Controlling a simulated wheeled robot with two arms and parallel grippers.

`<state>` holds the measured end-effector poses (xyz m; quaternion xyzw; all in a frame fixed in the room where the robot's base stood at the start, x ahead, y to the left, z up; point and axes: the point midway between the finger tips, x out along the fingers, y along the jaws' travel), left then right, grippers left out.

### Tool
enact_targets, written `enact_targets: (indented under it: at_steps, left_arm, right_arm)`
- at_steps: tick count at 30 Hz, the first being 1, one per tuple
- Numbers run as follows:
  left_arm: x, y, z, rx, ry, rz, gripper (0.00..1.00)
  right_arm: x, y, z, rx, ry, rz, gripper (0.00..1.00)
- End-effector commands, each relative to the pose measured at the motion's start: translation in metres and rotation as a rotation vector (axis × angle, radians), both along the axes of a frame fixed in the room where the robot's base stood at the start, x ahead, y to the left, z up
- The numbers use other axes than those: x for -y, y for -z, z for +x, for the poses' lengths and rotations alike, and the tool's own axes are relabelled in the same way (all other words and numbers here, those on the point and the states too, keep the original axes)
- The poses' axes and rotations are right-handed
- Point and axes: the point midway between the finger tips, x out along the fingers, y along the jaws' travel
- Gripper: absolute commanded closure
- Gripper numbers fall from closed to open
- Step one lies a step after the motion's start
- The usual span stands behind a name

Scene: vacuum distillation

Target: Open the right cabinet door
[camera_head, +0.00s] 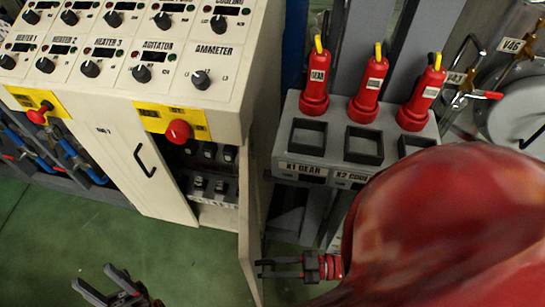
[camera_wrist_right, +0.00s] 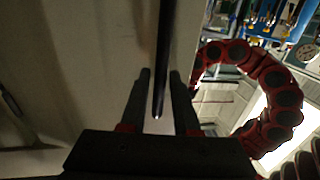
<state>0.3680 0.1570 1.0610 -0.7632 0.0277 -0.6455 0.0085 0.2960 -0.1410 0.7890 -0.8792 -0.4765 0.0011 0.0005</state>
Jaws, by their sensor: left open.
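The right cabinet door (camera_head: 248,235) stands swung open and shows nearly edge-on in the head view. Behind it the cabinet interior (camera_head: 213,172) shows black components on shelves. My right gripper (camera_head: 263,268) is at the door's outer face, near its lower part, with its fingers apart. In the right wrist view, a thin dark bar (camera_wrist_right: 161,60), which looks like the door handle, runs between the two fingers of this gripper (camera_wrist_right: 163,75). Gaps show on both sides of the bar. My left gripper (camera_head: 105,285) is open and empty above the green floor, low at the left.
The left cabinet door (camera_head: 122,165) is closed, with a black handle. Above are yellow plates with red knobs and a sloping control panel (camera_head: 120,45). To the right, a grey stand (camera_head: 345,140) holds red handled devices close to the open door. Green floor (camera_head: 90,235) lies clear in front.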

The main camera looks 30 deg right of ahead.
Motion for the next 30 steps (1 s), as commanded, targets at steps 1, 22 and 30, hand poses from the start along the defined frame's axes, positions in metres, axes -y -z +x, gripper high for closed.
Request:
enact_targets:
  at_steps: [1,22,30]
  left_arm:
    - [0.000,0.000,0.000,0.000,0.000,0.000,0.50]
    - [0.000,0.012,0.000,0.000,0.000,0.000,0.50]
    - [0.000,0.027,0.000,0.000,0.000,0.000,0.50]
  right_arm:
    - [0.000,0.000,0.000,0.000,0.000,0.000,0.59]
    - [0.055,0.004,-0.035,-0.004,0.005,-0.006,0.53]
    - [0.112,0.004,-0.073,-0.002,0.002,-0.003,0.53]
